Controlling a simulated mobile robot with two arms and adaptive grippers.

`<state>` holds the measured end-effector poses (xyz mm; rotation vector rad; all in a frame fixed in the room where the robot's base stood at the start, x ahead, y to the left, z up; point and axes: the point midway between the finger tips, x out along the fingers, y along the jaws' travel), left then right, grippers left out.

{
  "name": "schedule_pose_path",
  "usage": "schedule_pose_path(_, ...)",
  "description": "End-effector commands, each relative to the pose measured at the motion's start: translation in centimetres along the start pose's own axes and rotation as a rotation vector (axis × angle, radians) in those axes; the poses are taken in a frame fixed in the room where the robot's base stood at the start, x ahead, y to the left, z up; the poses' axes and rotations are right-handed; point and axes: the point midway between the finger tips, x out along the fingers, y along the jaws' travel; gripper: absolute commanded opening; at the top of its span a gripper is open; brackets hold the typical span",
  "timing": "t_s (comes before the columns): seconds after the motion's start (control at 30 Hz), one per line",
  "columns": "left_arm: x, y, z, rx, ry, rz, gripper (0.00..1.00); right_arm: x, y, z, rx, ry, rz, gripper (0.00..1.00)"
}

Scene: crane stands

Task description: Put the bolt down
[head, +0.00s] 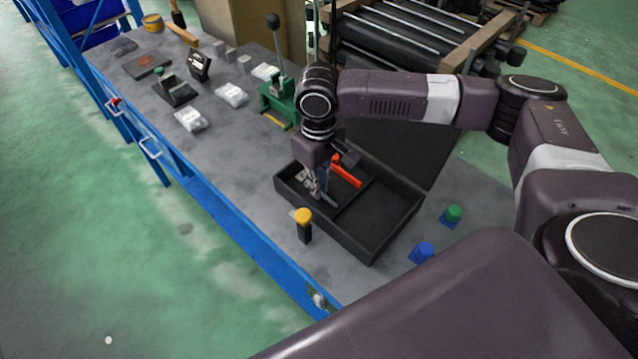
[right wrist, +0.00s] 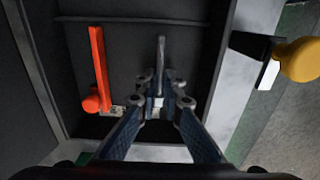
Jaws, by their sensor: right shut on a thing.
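The bolt (right wrist: 161,54) is a thin grey rod in the right wrist view, between the fingertips of my right gripper (right wrist: 161,88). My right gripper is shut on it. In the head view the right gripper (head: 320,186) points down into the left compartment of an open black case (head: 345,236), which also fills much of the right wrist view (right wrist: 130,40). The bolt is over the case floor; I cannot tell whether it touches it. A red-handled tool (head: 347,172) lies in the case beside the gripper, left of it in the wrist view (right wrist: 98,62). My left gripper is not in view.
A yellow-topped black post (head: 303,222) stands close outside the case. Green (head: 452,213) and blue (head: 422,251) knobs sit to its right. A green lever press (head: 279,100) stands behind. The case's right compartment (head: 375,218) looks empty.

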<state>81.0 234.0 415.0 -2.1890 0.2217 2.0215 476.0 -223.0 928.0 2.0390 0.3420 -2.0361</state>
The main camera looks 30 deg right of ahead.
Motion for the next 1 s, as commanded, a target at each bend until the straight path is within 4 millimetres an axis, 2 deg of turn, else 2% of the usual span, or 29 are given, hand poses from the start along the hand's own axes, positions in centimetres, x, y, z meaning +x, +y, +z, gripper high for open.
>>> schedule_pose_path(0.07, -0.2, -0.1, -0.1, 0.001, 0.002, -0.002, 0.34, 0.1, 0.0, 0.0, 0.000, 0.000, 0.000, 0.00)
schedule_pose_path(0.1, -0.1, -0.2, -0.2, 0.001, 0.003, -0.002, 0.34, 0.2, 0.0, 0.0, 0.001, 0.000, 0.000, 0.10)
schedule_pose_path(0.23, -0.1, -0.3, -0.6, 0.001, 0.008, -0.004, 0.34, 0.2, 0.0, 0.0, 0.000, 0.000, 0.000, 0.24)
schedule_pose_path(0.6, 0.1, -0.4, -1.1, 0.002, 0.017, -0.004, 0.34, -0.2, 0.0, 0.0, 0.000, 0.001, 0.001, 0.25)
schedule_pose_path(0.77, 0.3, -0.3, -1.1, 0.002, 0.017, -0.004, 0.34, -2.6, 0.1, -0.1, 0.001, 0.004, 0.001, 0.25)
schedule_pose_path(1.0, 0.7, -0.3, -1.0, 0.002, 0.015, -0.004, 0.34, -7.9, 0.0, -0.2, 0.001, 0.005, 0.001, 0.25)
